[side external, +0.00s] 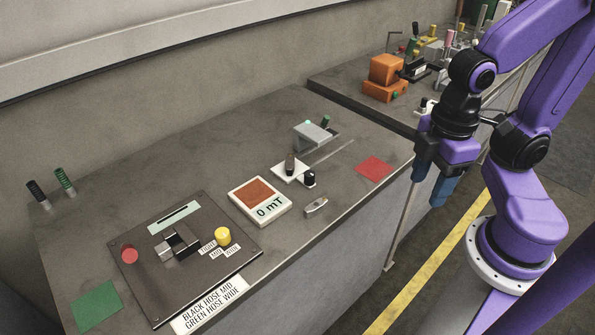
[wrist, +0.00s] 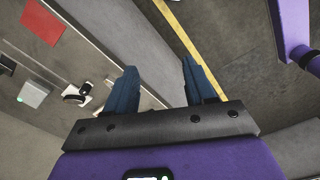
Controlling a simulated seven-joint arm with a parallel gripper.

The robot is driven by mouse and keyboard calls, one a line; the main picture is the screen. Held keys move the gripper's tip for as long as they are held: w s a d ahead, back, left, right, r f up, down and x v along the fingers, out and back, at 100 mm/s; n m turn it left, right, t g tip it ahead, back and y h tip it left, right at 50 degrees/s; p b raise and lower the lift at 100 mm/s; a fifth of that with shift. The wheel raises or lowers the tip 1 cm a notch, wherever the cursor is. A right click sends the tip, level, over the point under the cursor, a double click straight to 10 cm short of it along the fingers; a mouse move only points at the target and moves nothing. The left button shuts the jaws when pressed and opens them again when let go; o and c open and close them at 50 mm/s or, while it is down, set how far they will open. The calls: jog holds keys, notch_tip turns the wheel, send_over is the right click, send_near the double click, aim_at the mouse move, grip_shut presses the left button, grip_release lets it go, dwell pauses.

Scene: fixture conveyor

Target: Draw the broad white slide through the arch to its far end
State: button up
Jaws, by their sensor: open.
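The broad white slide (side external: 281,173) is a flat plate on the grey bench, with an upright brown-grey post (side external: 290,163) on it. The arch (side external: 312,135) is a grey block with a small green light on top, just behind the slide; it also shows at the left of the wrist view (wrist: 34,93). The opening under the arch is hard to see. My gripper (side external: 434,185) is open and empty, pointing down past the bench's right edge, well apart from the slide.
A thin slot (side external: 331,151) runs near the arch. A red square (side external: 374,168) marks the bench between slide and gripper. A display box (side external: 261,200) and dark control panel (side external: 184,255) lie left. Orange blocks (side external: 385,75) stand behind.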

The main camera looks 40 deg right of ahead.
jog(key=w+a+m, duration=0.3)
jog(key=w+m, duration=0.1)
jog(key=w, duration=0.4)
jog(key=m, duration=1.1)
send_over(309, 172)
jog(key=f, duration=0.1)
notch_tip(309, 172, down, 18)
jog(key=shift+r, duration=0.2)
grip_shut()
